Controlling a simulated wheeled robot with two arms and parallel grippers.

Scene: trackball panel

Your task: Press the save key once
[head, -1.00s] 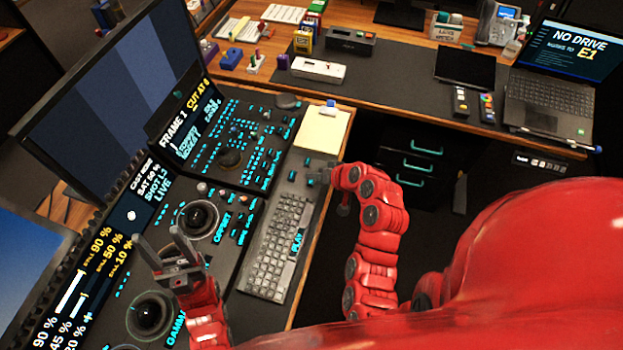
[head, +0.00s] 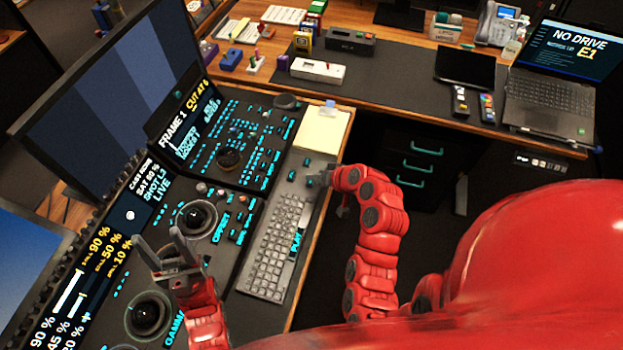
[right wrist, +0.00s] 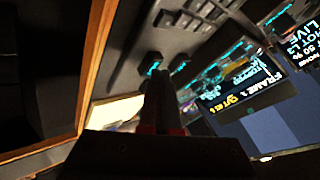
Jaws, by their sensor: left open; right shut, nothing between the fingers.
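A few small dark keys with cyan labels (head: 291,175) sit on the console strip between the keyboard and the yellow notepad. Their labels are too small to read, so I cannot tell which is the save key. My right gripper (head: 322,181) is at the right edge of this strip, close to these keys. In the right wrist view its shut, empty fingers (right wrist: 160,88) point at a dark key with a cyan mark (right wrist: 153,63). I cannot tell whether they touch it. My left gripper (head: 158,240) is open and empty over the console between two trackballs.
The grey keyboard (head: 274,248) lies below the keys and the notepad (head: 321,130) above them. Trackballs (head: 197,218) and lit panels fill the console's left. Screens (head: 110,90) stand behind. A desk with a laptop (head: 552,98) is at the back right.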

